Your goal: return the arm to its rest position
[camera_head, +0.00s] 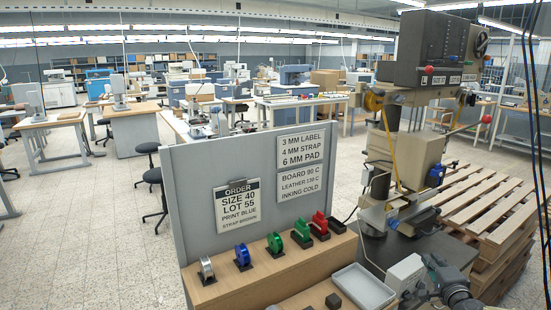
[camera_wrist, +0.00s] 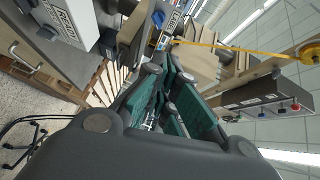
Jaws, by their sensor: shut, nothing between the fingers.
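My gripper shows in the wrist view (camera_wrist: 168,75), its dark fingers with teal sides drawn together and nothing held between them. The picture there is tilted, with the stamping press and its yellow strip beyond the fingers. In the head view, dark jointed parts at the lower right corner look like my arm, beside the press and the white tray; the fingertips are hard to make out there. The foil stamping press (camera_head: 405,150) stands at the right with a yellow foil strip (camera_head: 391,135) running down it.
A wooden bench (camera_head: 222,288) holds foil rolls, a silver one (camera_head: 206,269), blue (camera_head: 242,256) and green (camera_head: 275,244), plus green and red blocks (camera_head: 319,226). A white tray (camera_head: 362,287) lies near the press. A grey panel (camera_head: 195,172) carries signs. Wooden pallets (camera_head: 485,205) stand right.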

